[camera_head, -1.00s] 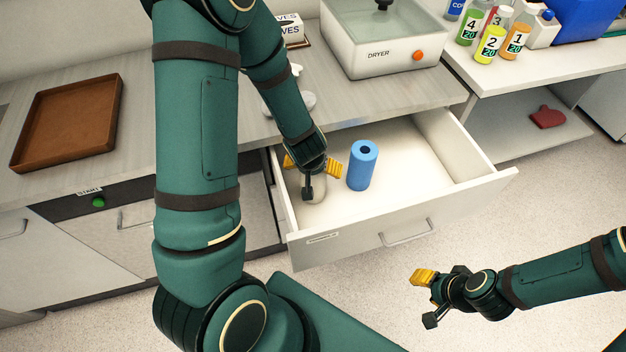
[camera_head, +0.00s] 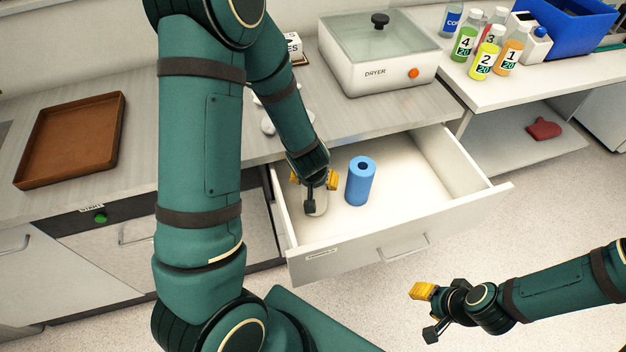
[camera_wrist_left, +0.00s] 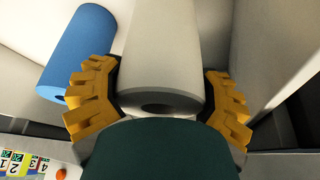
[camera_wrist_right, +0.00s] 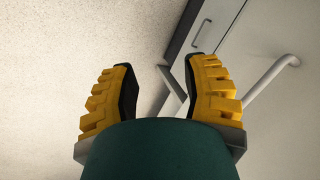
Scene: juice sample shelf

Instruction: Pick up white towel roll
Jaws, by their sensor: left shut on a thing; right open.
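The white towel roll (camera_head: 317,204) stands in the open drawer (camera_head: 420,165), partly hidden by my left gripper (camera_head: 314,180). In the left wrist view the roll (camera_wrist_left: 165,55) sits between the two yellow fingers, its end with the dark hole toward the camera. My left gripper is shut on it; whether the roll is off the drawer floor I cannot tell. My right gripper (camera_head: 428,311) is open and empty, in front of the drawer to the right; the right wrist view shows its fingers apart (camera_wrist_right: 163,95).
A blue roll (camera_head: 360,184) stands just right of the white one in the drawer. A dryer (camera_head: 375,75) and a brown tray (camera_head: 70,140) are on the counter above. Several numbered bottles (camera_head: 486,55) and a blue bin (camera_head: 570,25) are at the back right.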

